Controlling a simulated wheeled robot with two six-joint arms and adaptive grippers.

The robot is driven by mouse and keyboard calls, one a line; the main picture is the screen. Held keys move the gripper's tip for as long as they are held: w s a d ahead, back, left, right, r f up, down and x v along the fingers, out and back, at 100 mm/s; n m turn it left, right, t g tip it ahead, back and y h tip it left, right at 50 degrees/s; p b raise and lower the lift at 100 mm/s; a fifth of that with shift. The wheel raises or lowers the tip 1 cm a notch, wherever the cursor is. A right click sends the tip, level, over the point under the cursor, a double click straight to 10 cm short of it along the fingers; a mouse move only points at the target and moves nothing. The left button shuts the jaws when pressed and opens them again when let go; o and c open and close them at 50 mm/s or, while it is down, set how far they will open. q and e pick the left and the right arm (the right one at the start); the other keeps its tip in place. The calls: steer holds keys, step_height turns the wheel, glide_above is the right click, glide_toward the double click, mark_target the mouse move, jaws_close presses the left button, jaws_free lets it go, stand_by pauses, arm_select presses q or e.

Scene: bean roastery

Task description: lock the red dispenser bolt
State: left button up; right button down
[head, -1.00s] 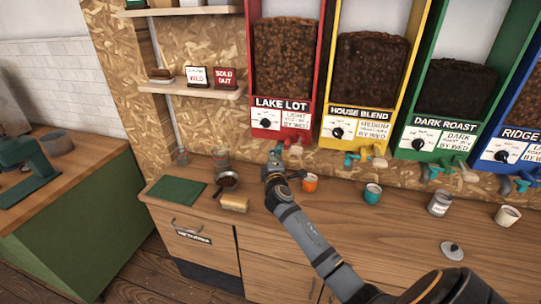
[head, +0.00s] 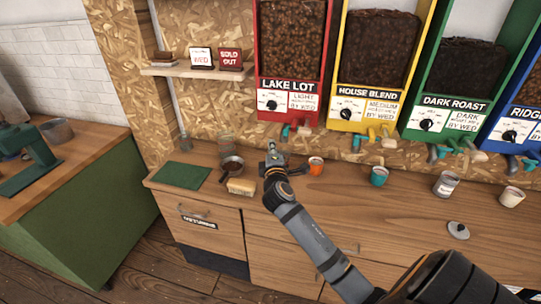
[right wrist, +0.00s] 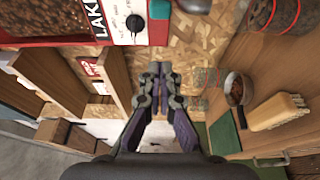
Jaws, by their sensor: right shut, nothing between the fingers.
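The red dispenser (head: 288,84), labelled LAKE LOT, hangs on the wall and holds brown beans behind its window. A teal handle (head: 285,132) and a beige one (head: 304,131) show under its lower edge. They are small, and I cannot tell which is the bolt or how it is set. My right gripper (head: 272,154) is shut and empty, below and a little left of these handles in the picture, apart from them. In the right wrist view the shut gripper (right wrist: 158,76) points toward the board wall, with the red dispenser (right wrist: 158,24) at the upper left. My left gripper is not in view.
An orange cup (head: 316,165) stands right of the gripper, with a teal cup (head: 379,176) farther right. A small pan (head: 232,164), a brush (head: 241,187) and a green mat (head: 182,175) lie to the left. Yellow, green and blue dispensers hang to the right.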

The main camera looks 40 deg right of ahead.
steer(key=s+a+f+m+g+y, duration=0.3)
steer(key=s+a+f+m+g, duration=0.15)
steer(key=s+f, duration=0.45)
steer(key=s+a+f+m+g+y, duration=0.3)
steer(key=s+a+f, duration=0.3)
steer(key=s, duration=0.4)
steer(key=s+a+f+m+g+y, duration=0.2)
steer(key=s+a+f+m+g, duration=0.25)
steer(key=s+f, duration=0.45)
steer(key=s+d+f+g, duration=0.1)
steer(key=s+f, duration=0.1)
steer(key=f, duration=1.1)
steer(key=s+d+f, duration=0.2)
steer(key=f, duration=1.1)
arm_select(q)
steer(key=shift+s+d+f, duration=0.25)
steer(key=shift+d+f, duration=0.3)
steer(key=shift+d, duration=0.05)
arm_select(e)
steer(key=s+f+g, duration=0.1)
steer(key=s+f, duration=1.3)
steer(key=s, duration=0.3)
steer(key=shift+s+d, duration=0.15)
steer(key=shift+d, duration=0.15)
